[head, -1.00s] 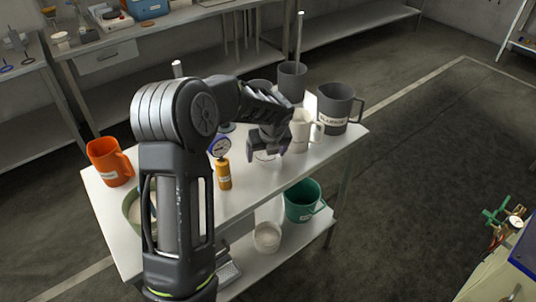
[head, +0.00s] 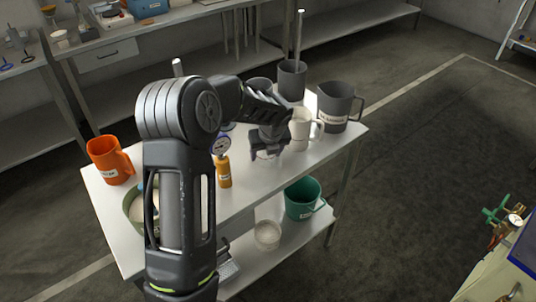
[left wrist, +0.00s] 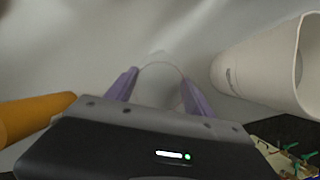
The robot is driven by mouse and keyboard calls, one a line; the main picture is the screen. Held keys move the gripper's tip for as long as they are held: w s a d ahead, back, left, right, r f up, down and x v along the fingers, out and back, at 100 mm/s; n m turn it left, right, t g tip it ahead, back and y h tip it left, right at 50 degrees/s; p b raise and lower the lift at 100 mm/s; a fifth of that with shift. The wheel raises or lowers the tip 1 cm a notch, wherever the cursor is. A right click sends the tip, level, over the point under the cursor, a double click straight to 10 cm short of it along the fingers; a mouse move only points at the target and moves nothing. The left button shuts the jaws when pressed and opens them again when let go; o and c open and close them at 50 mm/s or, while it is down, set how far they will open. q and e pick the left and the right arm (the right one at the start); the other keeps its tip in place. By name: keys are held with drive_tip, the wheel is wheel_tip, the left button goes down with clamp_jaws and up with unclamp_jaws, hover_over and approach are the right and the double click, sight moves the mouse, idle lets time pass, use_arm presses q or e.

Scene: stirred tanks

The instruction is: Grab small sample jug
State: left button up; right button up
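A small clear, whitish jug (left wrist: 160,84) stands on the white table, between the two fingers of my left gripper (left wrist: 158,95) in the left wrist view. The fingers are open, one on each side of it, with a narrow gap visible. In the head view my left gripper (head: 270,152) reaches down over the table, and the jug (head: 265,156) is mostly hidden behind it. A larger white jug (head: 300,130) stands just to the right and also shows in the left wrist view (left wrist: 265,65). My right gripper is not in view.
A dark grey labelled jug (head: 335,105) and a grey container with a rod (head: 291,80) stand behind. A yellow bottle with a gauge (head: 223,172) is left of the gripper. An orange jug (head: 108,160) is far left. A green bucket (head: 303,198) sits on the lower shelf.

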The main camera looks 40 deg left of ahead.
use_arm(q)
drive_tip(key=c, duration=0.9)
drive_tip(key=shift+c, duration=0.2)
wheel_tip(320, 180, up, 10)
drive_tip(key=shift+b, duration=0.35)
